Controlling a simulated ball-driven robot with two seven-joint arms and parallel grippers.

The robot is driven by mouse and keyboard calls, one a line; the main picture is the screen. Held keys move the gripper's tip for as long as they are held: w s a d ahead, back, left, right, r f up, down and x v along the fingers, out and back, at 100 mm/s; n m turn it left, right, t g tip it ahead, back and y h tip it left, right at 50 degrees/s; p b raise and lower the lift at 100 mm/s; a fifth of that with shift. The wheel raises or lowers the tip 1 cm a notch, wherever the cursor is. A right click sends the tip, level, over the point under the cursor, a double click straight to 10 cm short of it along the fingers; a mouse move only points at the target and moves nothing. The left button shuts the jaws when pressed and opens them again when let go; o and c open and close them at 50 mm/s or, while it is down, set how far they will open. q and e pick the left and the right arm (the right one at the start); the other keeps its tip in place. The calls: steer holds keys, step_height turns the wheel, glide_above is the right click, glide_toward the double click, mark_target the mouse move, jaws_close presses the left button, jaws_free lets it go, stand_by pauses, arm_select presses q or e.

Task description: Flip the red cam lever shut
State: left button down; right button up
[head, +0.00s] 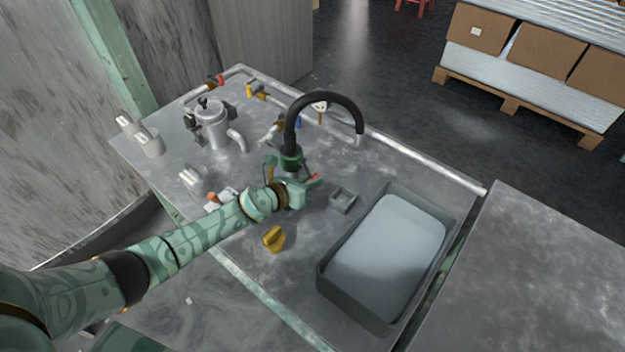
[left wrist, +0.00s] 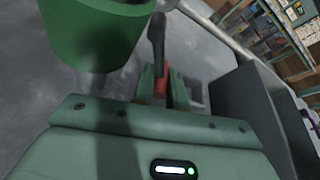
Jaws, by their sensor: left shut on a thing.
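The red cam lever (head: 314,177) shows as a small red tip at my left gripper (head: 307,187), beside the green fitting (head: 291,161). That fitting stands at the foot of a black curved hose (head: 325,97). In the left wrist view my left gripper (left wrist: 162,86) is shut on the red lever (left wrist: 163,76), which shows between the fingers. The green fitting (left wrist: 97,32) is large at the upper left there. The gripper hides most of the lever, so its exact angle cannot be told. My right gripper is in neither view.
A grey tub (head: 345,296) with pale contents stands right of the gripper, and a small grey open box (head: 342,200) lies between them. A yellow knob (head: 273,238) is in front. A metal pot (head: 212,124) and pipework (head: 262,92) stand at the back left.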

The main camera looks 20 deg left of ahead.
arm_select(q)
steer(key=shift+w+a+f+m+y, duration=0.1)
steer(key=shift+a+f+m+y, duration=0.1)
steer(key=shift+a+m+y, duration=0.25)
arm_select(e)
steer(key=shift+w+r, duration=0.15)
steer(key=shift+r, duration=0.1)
arm_select(q)
steer(key=shift+d, duration=0.1)
steer(key=c, duration=1.4)
jaws_free()
steer(key=shift+p, duration=0.3)
